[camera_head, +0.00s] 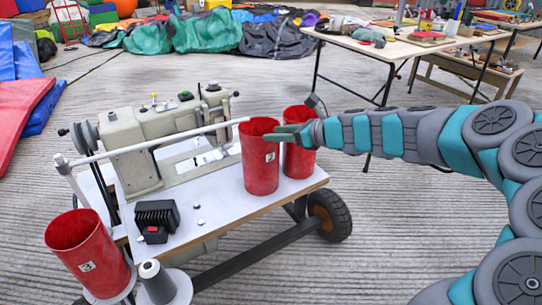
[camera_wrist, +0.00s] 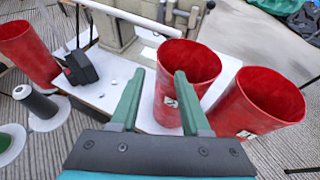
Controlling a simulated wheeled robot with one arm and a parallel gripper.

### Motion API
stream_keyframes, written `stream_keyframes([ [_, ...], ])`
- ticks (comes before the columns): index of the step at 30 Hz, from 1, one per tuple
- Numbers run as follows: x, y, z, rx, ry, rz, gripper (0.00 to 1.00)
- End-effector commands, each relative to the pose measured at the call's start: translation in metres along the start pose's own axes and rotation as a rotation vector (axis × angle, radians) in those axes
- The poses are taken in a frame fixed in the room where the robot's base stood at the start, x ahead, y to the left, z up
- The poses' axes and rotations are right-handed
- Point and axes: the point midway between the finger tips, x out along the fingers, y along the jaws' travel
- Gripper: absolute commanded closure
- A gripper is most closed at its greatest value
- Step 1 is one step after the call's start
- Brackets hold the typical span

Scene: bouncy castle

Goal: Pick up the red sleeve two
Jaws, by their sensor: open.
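Three open-topped red sleeves are in view. One red sleeve (camera_head: 261,168) with a small white label stands on the white cart top; it is in the middle of the wrist view (camera_wrist: 203,68). A second red sleeve (camera_head: 299,163) stands close behind it and is at the right of the wrist view (camera_wrist: 255,105), also labelled. A third labelled sleeve (camera_head: 92,262) leans at the cart's left end. I cannot read the numbers surely. My gripper (camera_head: 280,134) is open and empty, its green fingers by the rims of the paired sleeves. In the wrist view the right finger (camera_wrist: 187,95) overlaps the middle sleeve.
The white cart top (camera_head: 215,215) carries a beige sewing machine (camera_head: 135,150) with a white bar, and a black box (camera_head: 157,215). A thread cone (camera_head: 155,280) stands at the cart's left end. A cluttered table (camera_head: 400,48) is at the back right.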

Motion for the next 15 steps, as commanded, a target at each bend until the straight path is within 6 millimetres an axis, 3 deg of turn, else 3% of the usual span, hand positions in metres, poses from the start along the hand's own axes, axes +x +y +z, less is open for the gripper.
stream_keyframes([
  [9, 0.048, 0.002, -0.003, 0.0, 0.005, 0.006, 0.54],
  [15, 0.062, 0.001, -0.001, -0.003, 0.003, 0.003, 0.54],
])
